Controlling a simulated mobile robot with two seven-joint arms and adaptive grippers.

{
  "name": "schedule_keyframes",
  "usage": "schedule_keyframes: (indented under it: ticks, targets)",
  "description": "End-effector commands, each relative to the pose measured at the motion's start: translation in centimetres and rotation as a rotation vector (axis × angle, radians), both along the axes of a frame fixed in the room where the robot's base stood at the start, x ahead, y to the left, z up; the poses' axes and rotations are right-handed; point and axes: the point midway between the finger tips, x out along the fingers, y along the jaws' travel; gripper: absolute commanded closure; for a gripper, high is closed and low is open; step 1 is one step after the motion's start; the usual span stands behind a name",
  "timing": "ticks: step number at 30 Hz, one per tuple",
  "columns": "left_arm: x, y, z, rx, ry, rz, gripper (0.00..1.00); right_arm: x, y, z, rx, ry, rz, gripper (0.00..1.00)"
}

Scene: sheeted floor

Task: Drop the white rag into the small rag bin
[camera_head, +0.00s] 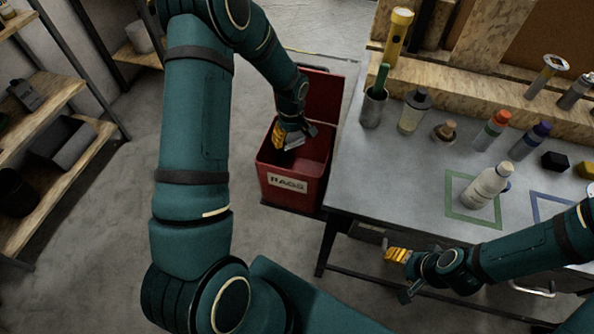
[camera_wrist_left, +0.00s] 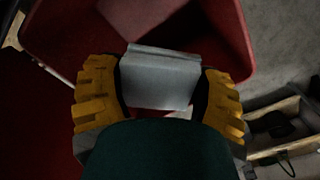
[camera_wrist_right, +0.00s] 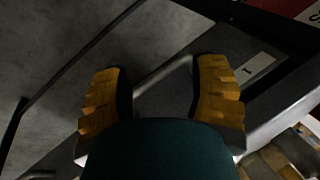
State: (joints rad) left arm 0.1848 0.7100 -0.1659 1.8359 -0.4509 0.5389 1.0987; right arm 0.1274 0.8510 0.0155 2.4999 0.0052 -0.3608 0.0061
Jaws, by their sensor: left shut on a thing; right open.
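The small rag bin (camera_head: 291,186) is a red box labelled RAGS, standing on the floor left of the workbench, with its red lid (camera_head: 322,97) raised at the back. My left gripper (camera_head: 294,142) is over the bin's open mouth. In the left wrist view it (camera_wrist_left: 160,88) is shut on the white rag (camera_wrist_left: 160,78), which looks like a pale grey folded piece between the yellow fingers. The bin's red walls (camera_wrist_left: 75,35) surround it there. My right gripper (camera_head: 398,270) is open and empty beside the bench's front edge; its fingers (camera_wrist_right: 162,95) show apart in the right wrist view.
The workbench (camera_head: 400,165) holds bottles, a grey cup (camera_head: 373,108) with a green-handled tool, and a white bottle (camera_head: 487,186) in a green outlined square. Wooden shelves (camera_head: 60,100) stand at the left. The floor between shelves and bin is clear.

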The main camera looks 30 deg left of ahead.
Motion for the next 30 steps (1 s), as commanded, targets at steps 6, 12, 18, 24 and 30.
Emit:
schedule_keyframes:
  ticks: [6,12,18,24,30]
  targets:
    - [0.0,0.0,-2.3,0.0,0.0,-0.001,0.63,-0.4,0.1,-1.4,0.002,0.009,0.007,0.41]
    - [0.0,0.0,-2.4,0.0,0.0,-0.001,0.63,-0.5,0.1,-1.4,0.002,0.011,0.008,0.41]
    - [0.0,0.0,-2.4,0.0,0.0,-0.002,0.0,-0.5,0.1,-1.4,0.002,0.011,0.008,0.41]
    - [0.0,0.0,-2.4,0.0,0.0,-0.002,0.0,-0.4,0.1,-1.4,0.002,0.011,0.008,0.41]
    - [0.1,0.0,-1.4,0.001,-0.003,-0.001,0.0,-0.4,0.1,-1.4,0.002,0.011,0.008,0.41]
